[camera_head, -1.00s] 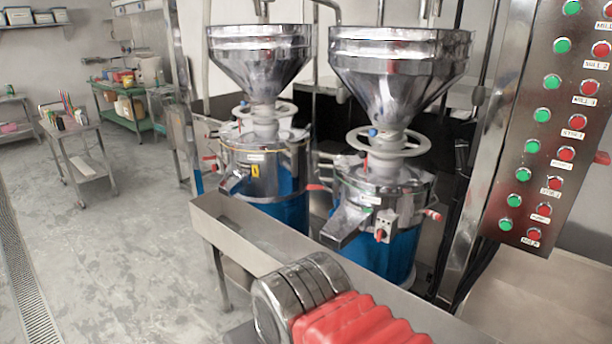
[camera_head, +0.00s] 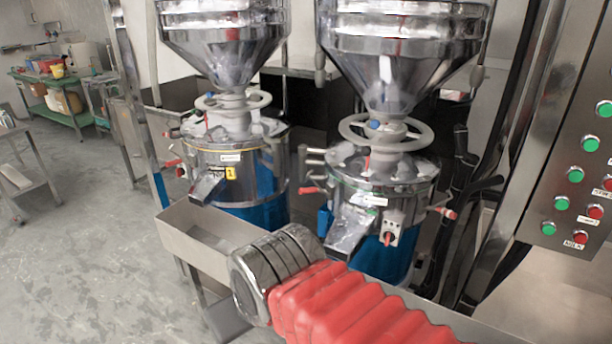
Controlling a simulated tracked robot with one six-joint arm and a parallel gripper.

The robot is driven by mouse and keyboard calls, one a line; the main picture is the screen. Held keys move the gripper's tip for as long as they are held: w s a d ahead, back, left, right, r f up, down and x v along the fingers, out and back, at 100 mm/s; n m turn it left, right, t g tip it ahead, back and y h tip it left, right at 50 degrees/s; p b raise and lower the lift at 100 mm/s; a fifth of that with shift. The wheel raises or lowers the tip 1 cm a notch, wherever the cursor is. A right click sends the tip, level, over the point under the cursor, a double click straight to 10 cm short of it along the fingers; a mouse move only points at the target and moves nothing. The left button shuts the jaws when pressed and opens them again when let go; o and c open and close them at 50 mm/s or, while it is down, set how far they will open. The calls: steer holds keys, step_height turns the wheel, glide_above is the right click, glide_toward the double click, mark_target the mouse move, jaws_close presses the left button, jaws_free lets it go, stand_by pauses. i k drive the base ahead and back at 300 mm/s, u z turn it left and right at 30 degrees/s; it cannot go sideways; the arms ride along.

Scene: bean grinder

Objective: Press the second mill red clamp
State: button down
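Two steel mills with blue lower bodies stand side by side, a left mill (camera_head: 228,165) and a right mill (camera_head: 375,185). I cannot tell by number which is the second. The right mill has a red-tipped clamp (camera_head: 448,213) on its right side and a red-tipped handle (camera_head: 308,190) on its left. A red knob (camera_head: 389,238) sits on a small plate on its front. The left mill has a red-tipped handle (camera_head: 172,163) on its left side. My arm, with a red ribbed sleeve and metal rings, crosses the lower middle. My gripper's fingers are not visible.
A steel trough (camera_head: 190,232) runs in front of the mills, with my arm over part of it. A control panel (camera_head: 575,150) with green and red buttons stands at the right. A green-shelved table (camera_head: 60,100) is at the far left. The floor at left is largely clear.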

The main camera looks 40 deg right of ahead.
mark_target(308, 190)
steer(key=z, duration=0.25)
steer(key=i, duration=1.25)
steer(key=z, duration=0.3)
